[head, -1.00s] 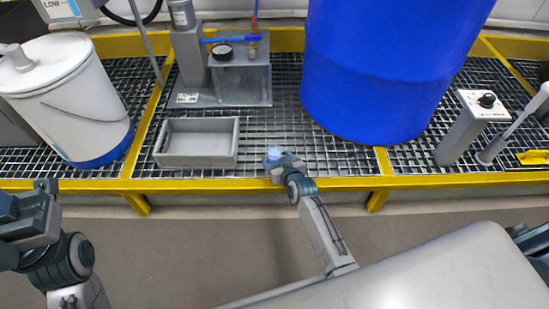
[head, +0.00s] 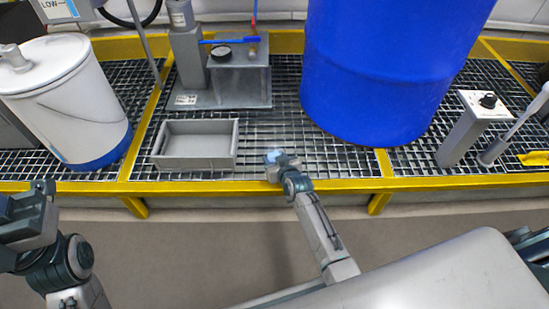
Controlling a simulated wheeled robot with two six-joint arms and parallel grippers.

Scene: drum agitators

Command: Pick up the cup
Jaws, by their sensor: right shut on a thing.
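A small light-blue cup (head: 273,155) is at the tip of my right gripper (head: 280,161), just above the front edge of the grating and right of the grey tray. My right gripper is shut on it and hides most of it. The gap between cup and grating is too small to judge. My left gripper (head: 42,205) is at the lower left, in front of the yellow rail and away from the cup. Its jaws do not show clearly.
A grey open tray (head: 196,166) sits on the grating left of the cup. A big blue drum (head: 385,70) stands behind right. A white bucket (head: 65,100) is at left, a grey pump box (head: 240,80) behind. A yellow rail (head: 220,187) edges the front.

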